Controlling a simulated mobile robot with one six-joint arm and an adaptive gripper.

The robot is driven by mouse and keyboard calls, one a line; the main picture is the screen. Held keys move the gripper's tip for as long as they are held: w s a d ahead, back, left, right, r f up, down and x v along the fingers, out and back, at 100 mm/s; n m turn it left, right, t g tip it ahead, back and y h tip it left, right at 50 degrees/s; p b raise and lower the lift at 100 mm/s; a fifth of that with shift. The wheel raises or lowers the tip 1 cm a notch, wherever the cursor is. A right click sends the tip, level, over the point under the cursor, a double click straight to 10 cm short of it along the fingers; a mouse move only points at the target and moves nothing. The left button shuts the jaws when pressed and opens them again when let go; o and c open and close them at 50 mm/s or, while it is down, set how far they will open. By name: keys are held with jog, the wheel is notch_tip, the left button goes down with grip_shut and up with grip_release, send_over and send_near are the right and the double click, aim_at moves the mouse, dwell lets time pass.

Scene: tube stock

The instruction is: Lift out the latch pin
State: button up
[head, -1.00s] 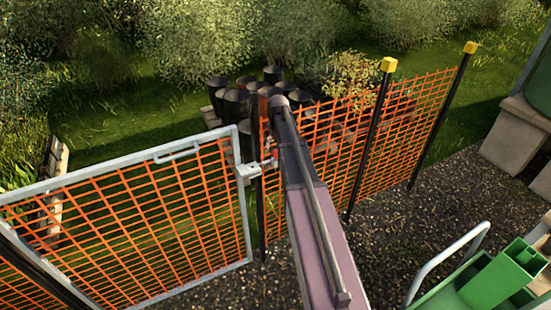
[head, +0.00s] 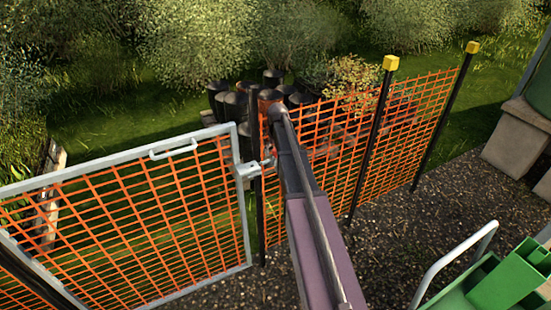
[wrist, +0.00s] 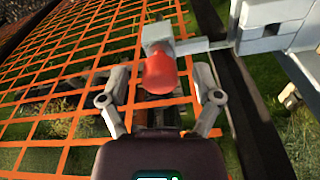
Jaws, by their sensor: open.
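The latch pin's red rounded grip (wrist: 162,74) shows in the wrist view, joined to a small grey block at its top. My gripper (wrist: 160,85) is open, with one finger on each side of the red grip and visible gaps to both. Whether the grip is fully between the fingertips or just beyond them is hard to tell. The grey latch (wrist: 275,22) is at the upper right. In the head view the latch (head: 247,170) sits at the gate's upper right edge, by a black post. My arm hides most of the area beside it.
The grey-framed gate (head: 240,200) with orange mesh stands left of the latch. Orange mesh fence (head: 345,135) continues right between black posts with yellow caps. A green cart (head: 500,285) with a grey handle stands at lower right. Dark pots (head: 235,105) stand behind the fence.

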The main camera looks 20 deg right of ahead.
dwell(0.4)
jog(key=shift+a, duration=0.1)
grip_shut()
jog(key=shift+r, duration=0.2)
notch_tip(320, 180, up, 10)
jog(key=p, duration=1)
jog(key=shift+f, duration=0.2)
dwell(0.5)
